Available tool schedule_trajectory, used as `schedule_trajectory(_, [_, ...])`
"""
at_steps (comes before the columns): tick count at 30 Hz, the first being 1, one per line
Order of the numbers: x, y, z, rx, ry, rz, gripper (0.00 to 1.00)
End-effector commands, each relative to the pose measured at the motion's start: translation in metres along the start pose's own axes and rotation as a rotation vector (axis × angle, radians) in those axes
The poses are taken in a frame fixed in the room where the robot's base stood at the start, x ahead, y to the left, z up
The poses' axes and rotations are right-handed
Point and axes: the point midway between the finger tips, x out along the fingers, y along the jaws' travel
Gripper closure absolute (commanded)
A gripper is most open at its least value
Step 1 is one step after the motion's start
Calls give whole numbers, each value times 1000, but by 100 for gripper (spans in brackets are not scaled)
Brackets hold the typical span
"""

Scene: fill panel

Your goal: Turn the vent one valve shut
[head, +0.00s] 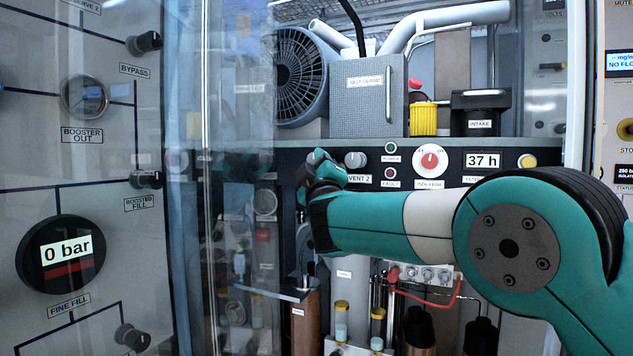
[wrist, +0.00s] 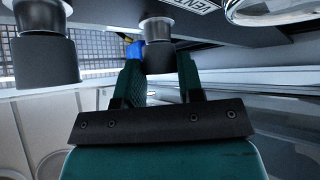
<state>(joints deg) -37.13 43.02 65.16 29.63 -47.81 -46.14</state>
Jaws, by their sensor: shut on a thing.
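In the wrist view my gripper (wrist: 159,66) has its two teal fingers on either side of a dark knob with a silver collar (wrist: 158,50), and it is shut on it. I take this knob for the vent one valve; a label beginning "VEN" (wrist: 192,5) is cut off near it. In the head view my gripper (head: 316,170) is at the dark control strip, just left of the vent 2 knob (head: 355,159). There it hides the held knob and its label. The knob's turned position cannot be read.
A second dark knob (wrist: 45,55) stands left of my gripper in the wrist view. In the head view a red isolator knob (head: 430,160) and a 37 h display (head: 482,160) lie to the right. A clear panel (head: 225,100) stands close on the left.

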Motion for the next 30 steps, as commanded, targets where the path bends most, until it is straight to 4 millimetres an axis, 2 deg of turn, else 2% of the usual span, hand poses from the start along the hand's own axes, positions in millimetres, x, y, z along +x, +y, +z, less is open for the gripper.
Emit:
schedule_trajectory(16, [0, -1, 0, 17, -3, 15, 89])
schedule_trajectory(17, [0, -1, 0, 17, -3, 15, 61])
schedule_trajectory(18, [0, -1, 0, 17, -3, 15, 51])
schedule_trajectory(20, [0, -1, 0, 17, -2, 15, 40])
schedule_trajectory(30, [-4, -2, 0, 17, -2, 15, 40])
